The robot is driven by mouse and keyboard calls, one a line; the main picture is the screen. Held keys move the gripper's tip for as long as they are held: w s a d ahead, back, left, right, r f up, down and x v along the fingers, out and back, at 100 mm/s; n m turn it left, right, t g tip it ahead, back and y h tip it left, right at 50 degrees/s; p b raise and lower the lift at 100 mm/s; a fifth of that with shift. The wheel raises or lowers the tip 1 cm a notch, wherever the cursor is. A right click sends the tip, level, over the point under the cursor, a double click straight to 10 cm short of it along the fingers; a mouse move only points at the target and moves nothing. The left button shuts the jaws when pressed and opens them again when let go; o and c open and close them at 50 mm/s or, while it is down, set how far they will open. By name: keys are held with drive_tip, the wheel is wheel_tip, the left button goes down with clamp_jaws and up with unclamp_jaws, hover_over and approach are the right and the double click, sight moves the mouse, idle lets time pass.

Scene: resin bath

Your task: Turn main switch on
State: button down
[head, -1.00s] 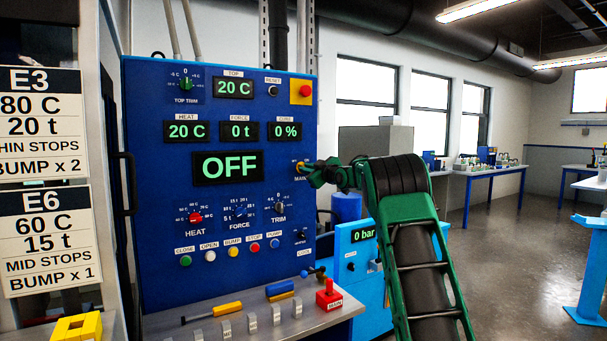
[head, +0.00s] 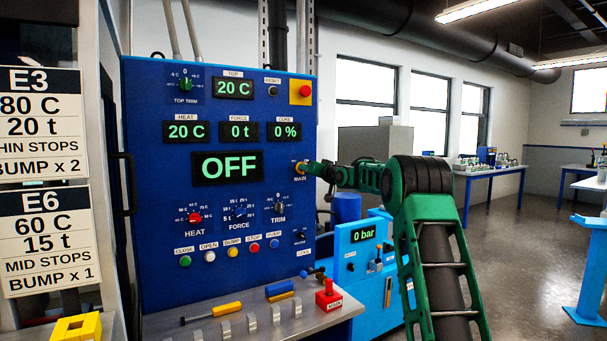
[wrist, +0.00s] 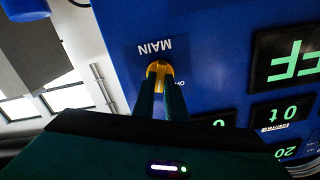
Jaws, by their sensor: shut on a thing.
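The main switch (head: 300,167) is a small yellow-orange knob on the right side of the blue control panel (head: 160,250), above the label MAIN. The large display (head: 227,167) on the panel reads OFF. My gripper (head: 312,168) reaches in from the right and meets the panel at the switch. In the wrist view, the two green fingers of my gripper (wrist: 161,88) are shut on the yellow main switch (wrist: 158,68). The fingers hide part of the knob and of the lettering beside it.
Below lies a grey ledge (head: 340,308) with a red block (head: 328,296), a yellow-handled tool (head: 226,309) and several grey levers. A light-blue unit (head: 350,262) reading 0 bar stands at the panel's right, close under my arm. Open floor lies further right.

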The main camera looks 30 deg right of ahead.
drive_tip(key=m, duration=0.4)
drive_tip(key=shift+f+m, duration=0.2)
drive_tip(key=shift+m, duration=0.2)
idle(0.4)
drive_tip(key=c, duration=1.8)
unclamp_jaws()
drive_tip(key=shift+w+f, duration=0.1)
drive_tip(key=shift+w, duration=0.05)
